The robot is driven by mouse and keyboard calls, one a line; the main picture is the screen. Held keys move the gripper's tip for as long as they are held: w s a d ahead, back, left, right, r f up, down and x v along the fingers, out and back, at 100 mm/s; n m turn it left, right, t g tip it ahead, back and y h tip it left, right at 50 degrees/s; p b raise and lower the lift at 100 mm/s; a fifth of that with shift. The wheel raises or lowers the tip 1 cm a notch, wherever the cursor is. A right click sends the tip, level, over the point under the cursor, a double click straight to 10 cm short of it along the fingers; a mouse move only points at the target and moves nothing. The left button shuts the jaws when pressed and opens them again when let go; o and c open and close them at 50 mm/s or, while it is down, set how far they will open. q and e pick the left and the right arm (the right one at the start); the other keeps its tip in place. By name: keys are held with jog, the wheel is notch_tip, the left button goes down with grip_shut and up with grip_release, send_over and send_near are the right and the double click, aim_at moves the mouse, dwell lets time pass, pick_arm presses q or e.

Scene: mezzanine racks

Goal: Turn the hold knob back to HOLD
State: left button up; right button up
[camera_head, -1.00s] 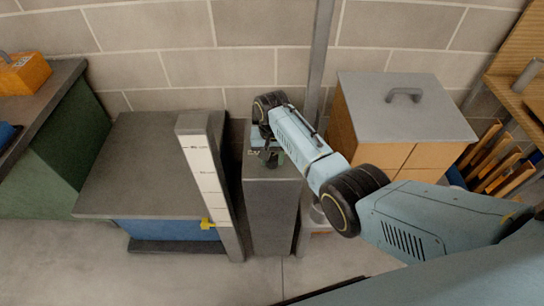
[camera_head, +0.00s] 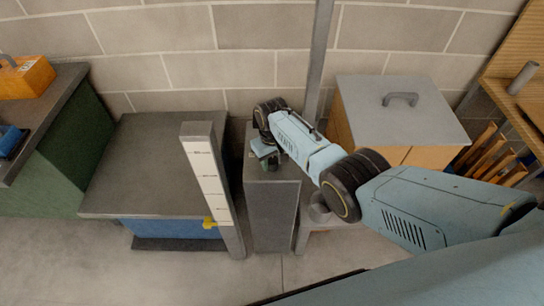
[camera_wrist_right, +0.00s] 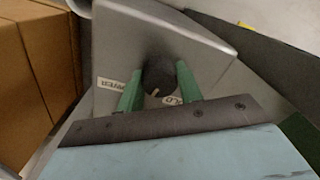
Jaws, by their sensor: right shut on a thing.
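The hold knob (camera_wrist_right: 158,76) is a dark round knob with a pale pointer line, on the grey top of a pedestal (camera_head: 272,215). In the right wrist view, a label reading partly "LOWER" (camera_wrist_right: 110,84) lies to its left and a partly hidden label ending in "LD" (camera_wrist_right: 172,100) to its lower right. The pointer line is toward the lower part of the knob. My right gripper (camera_wrist_right: 160,84) has its green fingers on either side of the knob and is shut on it. My left gripper is out of view.
A post with a white scale (camera_head: 207,180) and yellow pointer (camera_head: 209,224) stands left of the pedestal. A grey-topped cabinet (camera_head: 400,115) with a handle is to the right. A dark-topped bench (camera_head: 140,160) is to the left.

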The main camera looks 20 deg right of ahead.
aim_at(272, 160)
jog(key=shift+n, duration=1)
jog(key=n+p, duration=0.1)
jog(key=n, duration=0.2)
jog(key=shift+n, duration=0.3)
jog(key=n, duration=0.5)
jog(key=shift+n, duration=0.4)
jog(key=o, duration=1)
notch_tip(272, 160, up, 13)
jog(key=p, duration=0.6)
jog(key=shift+r, duration=0.2)
